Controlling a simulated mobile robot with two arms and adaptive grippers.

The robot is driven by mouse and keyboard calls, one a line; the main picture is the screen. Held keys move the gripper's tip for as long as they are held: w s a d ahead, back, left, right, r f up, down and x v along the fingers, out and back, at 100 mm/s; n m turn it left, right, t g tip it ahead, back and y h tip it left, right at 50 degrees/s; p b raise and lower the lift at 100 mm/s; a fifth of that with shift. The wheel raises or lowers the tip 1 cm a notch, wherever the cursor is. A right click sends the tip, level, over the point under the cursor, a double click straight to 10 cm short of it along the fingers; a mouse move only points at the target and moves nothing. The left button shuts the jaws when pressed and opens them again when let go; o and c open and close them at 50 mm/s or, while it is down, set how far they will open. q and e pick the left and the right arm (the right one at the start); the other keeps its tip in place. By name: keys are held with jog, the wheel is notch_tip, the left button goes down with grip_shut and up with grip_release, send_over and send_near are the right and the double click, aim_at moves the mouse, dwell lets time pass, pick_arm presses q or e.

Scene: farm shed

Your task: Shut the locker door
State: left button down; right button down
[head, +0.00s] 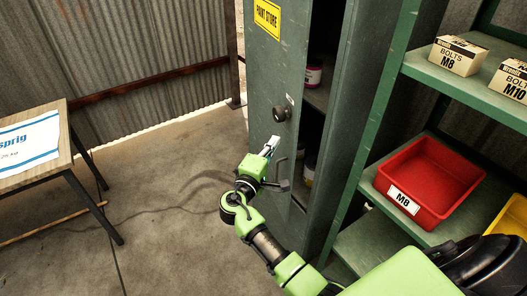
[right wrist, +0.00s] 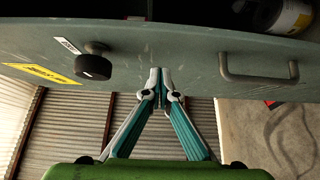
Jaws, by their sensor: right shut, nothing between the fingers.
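The green locker door (head: 265,75) stands partly open, with dark shelves showing in the gap at its right. Its outer face has a yellow sign, a dark round knob (head: 279,114) and a bar handle (head: 281,170). My right gripper (head: 272,143) is shut and empty at the outer face, between knob and handle. In the right wrist view its fingertips (right wrist: 160,72) overlap the door (right wrist: 205,60), with the knob (right wrist: 93,66) left and the handle (right wrist: 258,78) right. I cannot tell whether they touch it. My left gripper is out of view.
Tins, one of them red-labelled (head: 313,76), stand inside the locker. Right of it, a green shelf unit (head: 440,85) holds bolt boxes and a red bin (head: 450,175). A table (head: 66,150) with a printed bag stands at left. The concrete floor between is clear.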

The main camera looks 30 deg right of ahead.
jog(key=shift+s+d+r, duration=0.1)
jog(key=shift+s+d, duration=0.05)
jog(key=shift+d, duration=0.45)
jog(key=shift+s+d, duration=0.15)
jog(key=shift+d, duration=0.45)
